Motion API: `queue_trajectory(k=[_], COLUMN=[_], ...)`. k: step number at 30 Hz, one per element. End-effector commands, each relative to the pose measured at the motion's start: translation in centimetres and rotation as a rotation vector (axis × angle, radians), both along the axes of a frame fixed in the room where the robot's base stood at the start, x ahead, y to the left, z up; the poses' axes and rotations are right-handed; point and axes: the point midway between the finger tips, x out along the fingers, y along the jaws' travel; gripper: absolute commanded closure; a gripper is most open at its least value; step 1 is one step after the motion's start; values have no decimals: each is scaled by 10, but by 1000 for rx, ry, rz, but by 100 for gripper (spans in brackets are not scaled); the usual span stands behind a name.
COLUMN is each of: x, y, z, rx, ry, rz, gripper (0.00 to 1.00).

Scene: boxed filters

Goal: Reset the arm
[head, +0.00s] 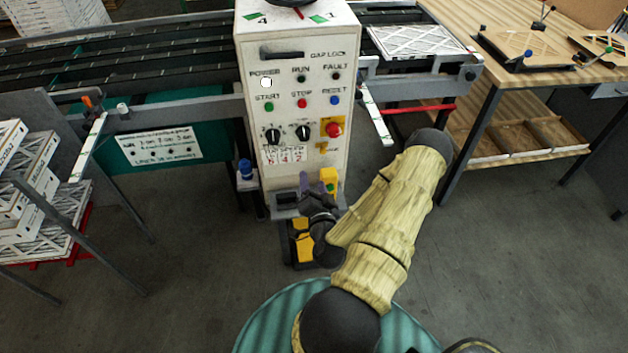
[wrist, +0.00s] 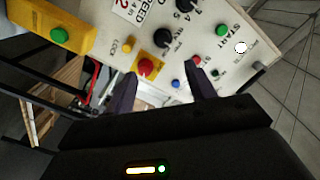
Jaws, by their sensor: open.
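My gripper (head: 316,187) is low in front of the white control cabinet (head: 292,45) in the head view. In the wrist view my gripper (wrist: 160,82) shows two dark purple fingers spread apart with nothing between them. The cabinet's panel lies beyond the fingertips, tilted in that view, with a red knob (wrist: 146,66) and a blue button (wrist: 176,84) near them. My arm, in a pale yellow sleeve, is bent to the right of the cabinet. Whether a finger touches the cabinet I cannot tell.
A conveyor (head: 150,60) runs behind the cabinet. A white framed filter (head: 415,41) lies on its right part. A wooden workbench (head: 515,75) stands at right. Boxed filters (head: 50,225) are stacked at left. A yellow box with a green button (head: 330,181) is close by my gripper. Open floor lies on both sides.

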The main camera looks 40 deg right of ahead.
Motion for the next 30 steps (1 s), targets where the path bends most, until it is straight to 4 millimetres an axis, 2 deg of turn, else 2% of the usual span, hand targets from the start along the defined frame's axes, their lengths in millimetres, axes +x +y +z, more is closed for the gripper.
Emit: queue_trajectory(k=[6, 23, 26, 30], x=[-4, -3, 1, 19], y=[1, 2, 5, 24], z=[6, 5, 5, 3], rx=[-6, -9, -15, -51], ry=[-14, -14, 0, 79], rz=[-9, -6, 18, 141], gripper=[45, 45, 45, 45])
